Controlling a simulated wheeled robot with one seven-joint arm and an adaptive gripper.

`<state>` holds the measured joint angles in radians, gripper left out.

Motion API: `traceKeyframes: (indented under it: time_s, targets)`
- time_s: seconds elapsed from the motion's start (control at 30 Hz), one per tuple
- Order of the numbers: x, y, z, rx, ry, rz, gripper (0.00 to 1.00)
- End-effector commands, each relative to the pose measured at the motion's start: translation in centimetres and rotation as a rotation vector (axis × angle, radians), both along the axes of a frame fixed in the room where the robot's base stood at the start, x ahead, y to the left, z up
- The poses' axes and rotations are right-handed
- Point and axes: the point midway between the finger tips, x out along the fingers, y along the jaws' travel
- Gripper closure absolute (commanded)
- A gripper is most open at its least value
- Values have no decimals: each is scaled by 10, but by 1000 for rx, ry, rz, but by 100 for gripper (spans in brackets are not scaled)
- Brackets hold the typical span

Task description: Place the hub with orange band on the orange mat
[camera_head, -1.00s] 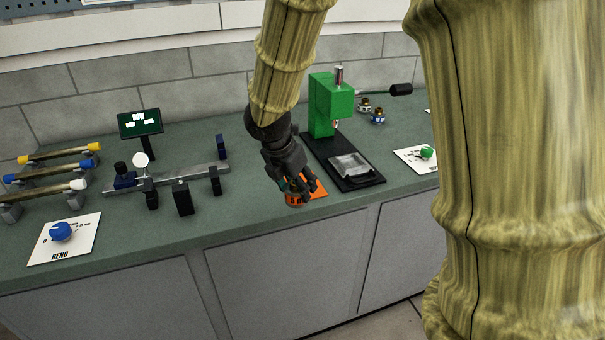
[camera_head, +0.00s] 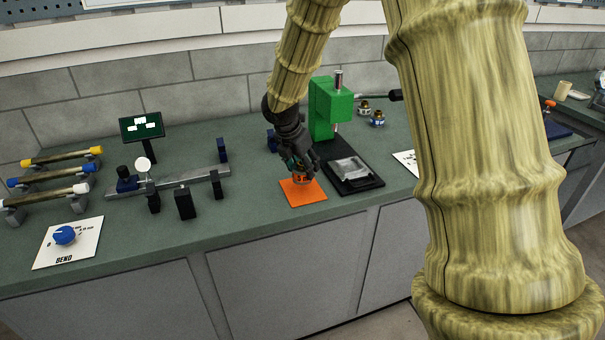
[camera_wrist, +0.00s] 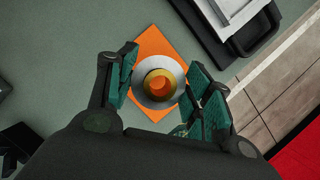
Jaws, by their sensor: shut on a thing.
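The orange mat (camera_head: 302,194) lies flat on the green bench, left of the green press. My gripper (camera_head: 300,172) is over the mat's back part, pointing down. It is shut on the hub with orange band (camera_head: 301,179), whose orange side shows just under the fingers. In the wrist view the hub (camera_wrist: 141,89) appears as a grey disc with a brass ring and an orange centre, between the green finger pads of my gripper (camera_wrist: 158,90). The orange mat (camera_wrist: 150,40) shows behind it. I cannot tell whether the hub touches the mat.
A green press (camera_head: 325,108) on a black base (camera_head: 352,185) stands close to the right.

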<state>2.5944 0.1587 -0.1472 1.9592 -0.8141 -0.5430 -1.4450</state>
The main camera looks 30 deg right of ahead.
Motion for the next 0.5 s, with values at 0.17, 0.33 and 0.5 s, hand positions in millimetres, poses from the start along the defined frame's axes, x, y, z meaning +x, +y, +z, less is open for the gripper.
traceKeyframes:
  time_s: [0.17, 0.33, 0.5]
  targets:
    - [-2, 1, -23, -2, 5, 2, 100]
    - [-1, 1, -32, -1, 2, 1, 100]
    - [-1, 1, -32, -1, 2, 1, 100]
